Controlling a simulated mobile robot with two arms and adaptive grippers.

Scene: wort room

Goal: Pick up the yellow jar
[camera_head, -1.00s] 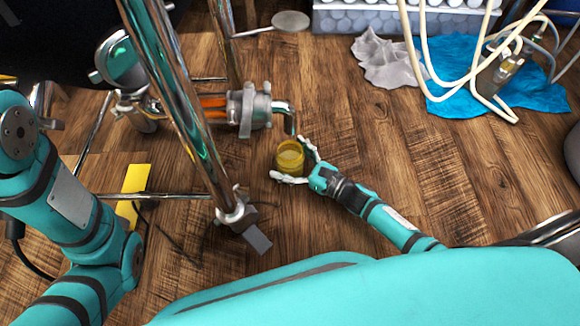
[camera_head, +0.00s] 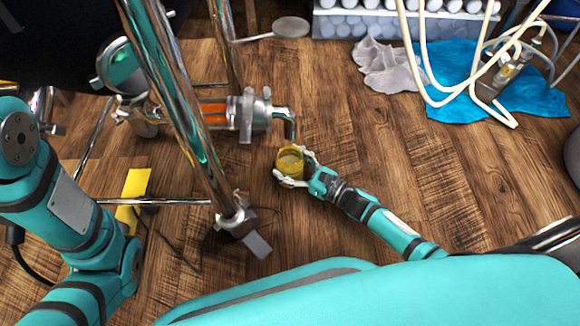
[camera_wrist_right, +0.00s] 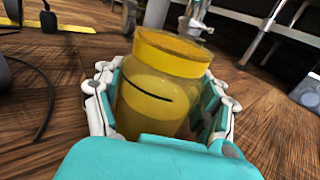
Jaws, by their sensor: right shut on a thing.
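The yellow jar (camera_head: 290,163) is a small round jar with yellow contents and a yellow lid, near the middle of the head view. My right gripper (camera_head: 297,168) is shut on it, with one finger on each side. In the right wrist view the jar (camera_wrist_right: 165,95) stands between the fingers of the right gripper (camera_wrist_right: 160,110), slightly tilted in the picture, its lid above the fingers. I cannot tell whether its base touches the floor. My left arm shows at the left of the head view, but its gripper is out of view.
A steel pipe (camera_head: 288,125) ends just above the jar, beside a metal frame post (camera_head: 180,100). A blue cloth (camera_head: 500,85) and a grey cloth (camera_head: 388,65) lie at the upper right, near pale hoses. A yellow strip (camera_head: 132,195) lies at left. The wooden floor (camera_head: 360,150) right of the jar is clear.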

